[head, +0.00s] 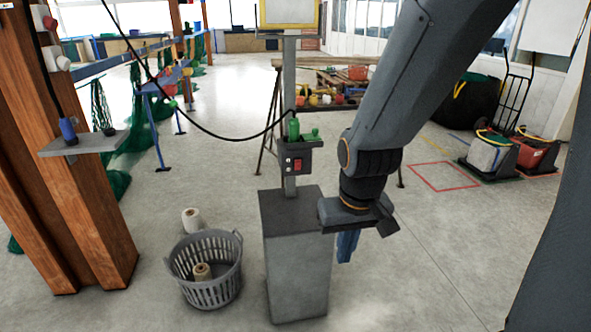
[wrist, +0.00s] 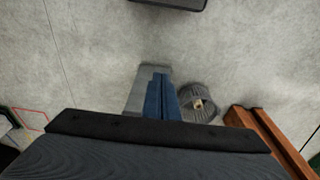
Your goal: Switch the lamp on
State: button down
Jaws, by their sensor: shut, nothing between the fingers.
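A grey switch box (head: 282,158) with a red rocker switch (head: 298,165) is fixed to a post on top of a grey pedestal (head: 297,260). A pale panel in a yellow frame (head: 289,12) tops the post, cut off by the picture's upper edge; it may be the lamp, and I cannot tell if it is lit. My gripper (head: 346,248), with blue fingers, is shut and empty. It points down to the right of the pedestal, lower than the switch and apart from it. In the wrist view the shut fingers (wrist: 158,98) cover part of the pedestal (wrist: 134,92).
A grey basket (head: 206,270) with a spool inside stands left of the pedestal, near a wooden post (head: 62,150) with a small shelf (head: 85,144). A black cable hangs across to the post.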

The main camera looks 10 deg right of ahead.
aim_at(296, 162)
jog(key=w+f+t+b, duration=0.3)
jog(key=w+t, duration=0.3)
jog(key=w, duration=0.5)
jog(key=w+f+t+b, duration=0.3)
jog(key=w+t+b, duration=0.2)
jog(key=w, duration=0.6)
jog(key=w+f+t+b, duration=0.3)
jog(key=w+t, duration=0.4)
jog(key=w, duration=0.4)
jog(key=shift+w+a+b, duration=0.15)
jog(key=shift+w+b, duration=0.15)
jog(key=shift+b, duration=0.45)
jog(key=shift+w, duration=0.1)
jog(key=w+r+p, duration=0.1)
jog(key=w, duration=0.3)
jog(key=w+p, duration=0.1)
jog(key=w, duration=0.4)
jog(key=w+r, duration=0.1)
jog(key=w, duration=0.3)
jog(key=shift+w+r+p, duration=0.3)
jog(key=shift+p, duration=0.1)
